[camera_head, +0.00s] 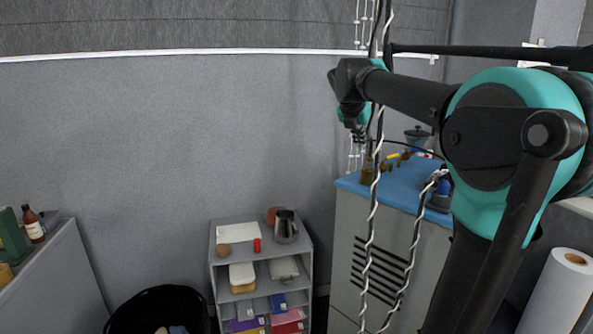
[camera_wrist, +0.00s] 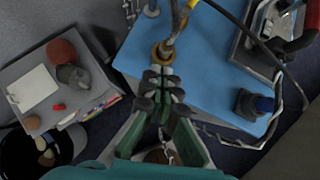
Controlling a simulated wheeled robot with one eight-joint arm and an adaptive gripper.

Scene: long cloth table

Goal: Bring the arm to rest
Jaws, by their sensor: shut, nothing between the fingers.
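My gripper (camera_wrist: 161,80) is shut and empty in the wrist view, its fingers together in the middle of the picture. In the head view my gripper (camera_head: 357,133) hangs at the far end of my raised, folded arm, small and partly dark against the cables. It appears above the blue-topped cabinet (camera_head: 350,222). In the wrist view the fingertips overlap the edge of the blue top (camera_wrist: 205,92), near a brass-coloured fitting (camera_wrist: 162,52). I cannot tell the exact height between them.
A grey shelf unit (camera_head: 217,262) holds a metal jug (camera_head: 285,227), a red can (camera_head: 257,245) and coloured boxes. A black bin (camera_head: 135,309) stands left of it. Twisted cables (camera_head: 372,210) hang close to my arm. A white roll (camera_head: 560,290) stands at the lower right.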

